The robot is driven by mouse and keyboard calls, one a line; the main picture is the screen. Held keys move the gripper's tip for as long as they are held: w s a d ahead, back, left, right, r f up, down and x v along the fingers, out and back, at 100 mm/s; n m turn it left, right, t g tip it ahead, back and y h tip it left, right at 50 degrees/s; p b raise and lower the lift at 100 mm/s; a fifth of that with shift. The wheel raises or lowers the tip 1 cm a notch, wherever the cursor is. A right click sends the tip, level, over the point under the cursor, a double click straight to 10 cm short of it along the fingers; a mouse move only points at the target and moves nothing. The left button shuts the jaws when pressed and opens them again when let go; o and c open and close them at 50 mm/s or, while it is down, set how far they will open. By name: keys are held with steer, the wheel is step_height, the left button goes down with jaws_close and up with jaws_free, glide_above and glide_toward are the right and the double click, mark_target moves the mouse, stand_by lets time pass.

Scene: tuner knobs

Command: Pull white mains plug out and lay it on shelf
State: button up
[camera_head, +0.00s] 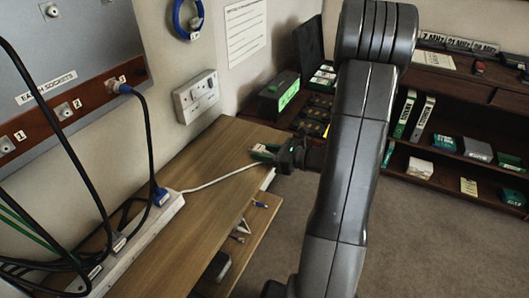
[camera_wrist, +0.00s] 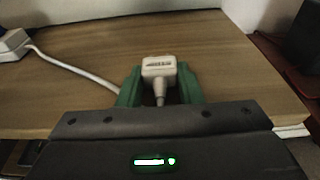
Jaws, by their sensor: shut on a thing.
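The white mains plug (camera_wrist: 160,67) sits between the green fingers of my gripper (camera_wrist: 160,78) in the wrist view, and the gripper is shut on it. In the head view my gripper (camera_head: 266,151) is near the far right end of the wooden shelf (camera_head: 205,172). The plug is mostly hidden there by the fingers. Its white cable (camera_head: 222,178) runs left across the shelf to the white power strip (camera_head: 130,248). In the wrist view the plug appears over the shelf top (camera_wrist: 70,105); I cannot tell whether it touches the wood.
A white double wall socket (camera_head: 197,95) is above the shelf, left of my gripper. Blue plugs and dark cables (camera_head: 149,135) hang at the left. A black box with a green display (camera_head: 280,95) stands beyond. The middle of the shelf is clear apart from the white cable.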

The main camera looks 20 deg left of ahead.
steer(key=shift+s+d+f, duration=0.1)
steer(key=shift+f, duration=0.4)
steer(key=shift+s+f+b, duration=0.1)
steer(key=shift+f+b, duration=0.25)
steer(key=o, duration=0.7)
steer(key=shift+r+p, duration=1.4)
steer(key=shift+r, duration=0.3)
steer(key=shift+o, duration=0.2)
steer(key=shift+w, duration=0.2)
steer(key=o, duration=0.5)
